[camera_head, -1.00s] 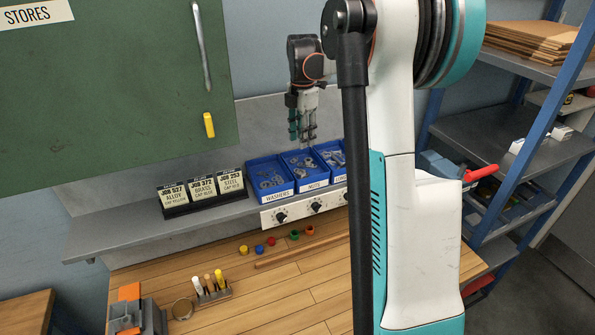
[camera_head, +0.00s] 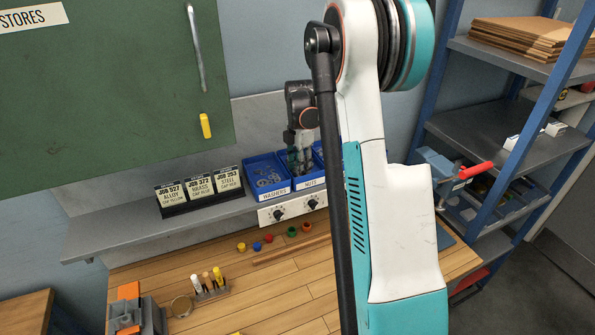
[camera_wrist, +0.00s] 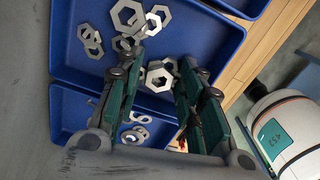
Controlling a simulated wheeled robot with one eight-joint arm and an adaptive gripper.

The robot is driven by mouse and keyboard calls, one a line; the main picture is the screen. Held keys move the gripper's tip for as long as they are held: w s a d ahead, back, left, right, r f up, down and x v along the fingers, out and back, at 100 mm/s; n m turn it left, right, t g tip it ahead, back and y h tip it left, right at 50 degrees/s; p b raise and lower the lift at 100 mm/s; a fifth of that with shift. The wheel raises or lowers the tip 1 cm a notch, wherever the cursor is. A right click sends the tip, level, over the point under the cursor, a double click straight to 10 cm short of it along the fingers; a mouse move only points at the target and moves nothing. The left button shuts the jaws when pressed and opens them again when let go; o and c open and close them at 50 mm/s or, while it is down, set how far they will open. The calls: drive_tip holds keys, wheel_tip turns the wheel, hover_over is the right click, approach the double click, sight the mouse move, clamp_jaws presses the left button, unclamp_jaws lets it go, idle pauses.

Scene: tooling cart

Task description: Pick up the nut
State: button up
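Several silver hex nuts lie in the blue nuts bin (camera_wrist: 205,32). A large nut (camera_wrist: 128,16) and smaller ones lie towards the far side, and another nut (camera_wrist: 160,78) shows between my fingers in the wrist view. My gripper (camera_wrist: 158,62) is open, with its green-padded fingers apart and nothing seen held between them. In the head view my gripper (camera_head: 299,160) is down at the nuts bin (camera_head: 311,183), and its fingers hide most of the nuts. I cannot tell whether the fingertips touch any nut.
The washers bin (camera_head: 270,196) stands directly left on the same shelf (camera_head: 120,228). Job cards (camera_head: 200,188) stand further left. Below are dials (camera_head: 278,215), coloured caps (camera_head: 267,239) and a wooden bench (camera_head: 260,290). A metal rack (camera_head: 500,140) stands at the right.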

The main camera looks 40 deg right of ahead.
clamp_jaws()
